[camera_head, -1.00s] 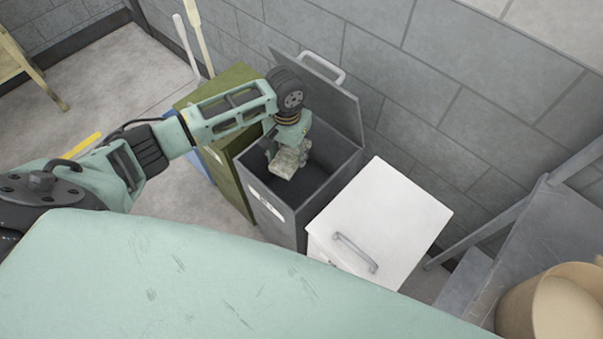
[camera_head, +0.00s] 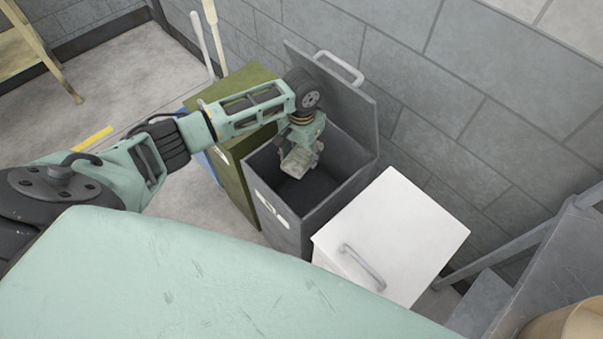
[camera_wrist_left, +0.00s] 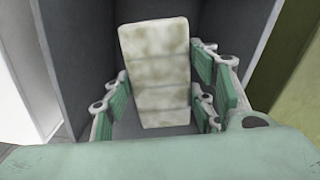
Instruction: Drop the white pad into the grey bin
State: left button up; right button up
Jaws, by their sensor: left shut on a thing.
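The white pad (camera_head: 297,163) is a stained, off-white ribbed block. My left gripper (camera_head: 303,157) is shut on it and holds it over the open mouth of the grey bin (camera_head: 291,232). In the left wrist view the pad (camera_wrist_left: 156,70) stands between the green-padded fingers (camera_wrist_left: 160,100), with the bin's dark inner walls (camera_wrist_left: 82,50) around it. The bin's lid (camera_head: 335,90) is tilted up against the wall. My right gripper is not in view.
A green bin (camera_head: 232,160) stands close on the left of the grey bin, and a closed white bin (camera_head: 395,235) with a handle close on its right. The block wall is behind. A grey stair-like frame (camera_head: 545,245) stands at the right.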

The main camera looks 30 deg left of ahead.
pick_arm(q)
jog(key=o, duration=1.1)
jog(key=shift+o, duration=0.2)
jog(key=shift+r, duration=0.1)
notch_tip(320, 180, up, 7)
jog(key=shift+r, duration=0.2)
jog(key=shift+d, duration=0.1)
